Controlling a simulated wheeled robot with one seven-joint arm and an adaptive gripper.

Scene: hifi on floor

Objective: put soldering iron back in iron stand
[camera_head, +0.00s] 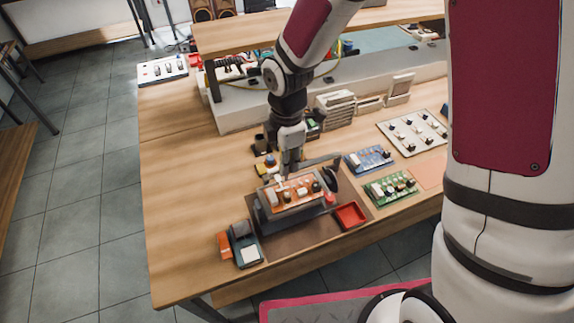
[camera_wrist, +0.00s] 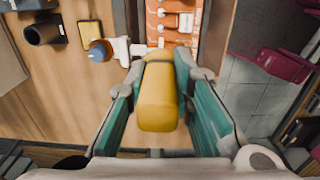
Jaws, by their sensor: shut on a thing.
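My gripper (camera_wrist: 160,70) is shut on a yellow handle, which I take to be the soldering iron (camera_wrist: 158,100). The handle lies between the two teal finger pads in the wrist view; the iron's tip cannot be made out. In the head view my gripper (camera_head: 287,172) is low over the bench, by the orange circuit board (camera_head: 297,193), and hides the iron. A dark open-mouthed holder on a base, probably the iron stand (camera_wrist: 42,32), is at the upper left of the wrist view, apart from my gripper. It seems to show in the head view (camera_head: 260,144), behind my gripper.
A yellow pad (camera_wrist: 90,32) and a small blue-topped item (camera_wrist: 99,51) lie between holder and gripper. The orange board sits raised on a dark fixture (camera_head: 262,220). A red tray (camera_head: 351,215) and blue (camera_head: 370,159) and green boards (camera_head: 391,187) are to the right. The bench's left part is clear.

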